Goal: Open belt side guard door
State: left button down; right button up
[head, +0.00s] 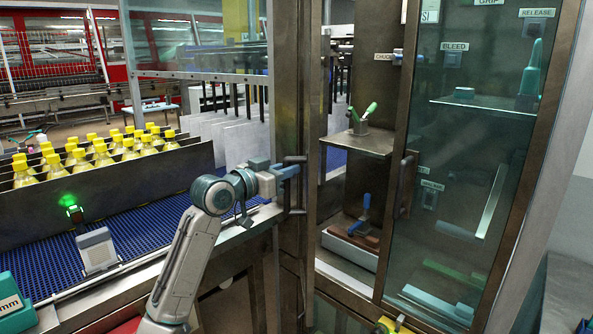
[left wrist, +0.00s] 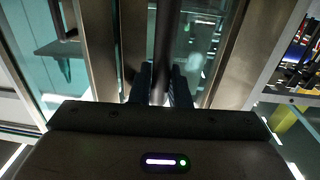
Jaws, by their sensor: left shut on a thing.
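A dark upright bar handle (head: 297,187) stands out from a brown metal door frame (head: 291,90) beside the blue belt. My left gripper (head: 288,172) reaches in from the left and is shut on this handle near its upper part. In the left wrist view, the handle (left wrist: 164,40) runs down between the two dark fingers (left wrist: 161,88), with brown frame uprights and glass behind it. How far the door stands open, I cannot tell.
The blue belt (head: 140,232) with rows of yellow-capped bottles (head: 95,150) lies left. A glass-fronted tool cabinet (head: 460,180) stands right, its handle (head: 406,185) close by. A shelf (head: 358,144) with tools is between. A small sign-like stand (head: 97,250) sits at the belt edge.

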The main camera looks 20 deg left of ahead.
pick_arm(q)
jog(key=a, duration=0.3)
jog(key=shift+s, duration=0.3)
jog(key=shift+r, duration=0.1)
jog(key=c, duration=1.4)
grip_release()
jog(key=shift+c, duration=0.2)
jog(key=b+v, duration=0.4)
jog(key=v, duration=0.6)
jog(key=shift+s+a+b, duration=0.15)
jog(key=shift+s+b, duration=0.1)
jog(key=shift+b, duration=0.1)
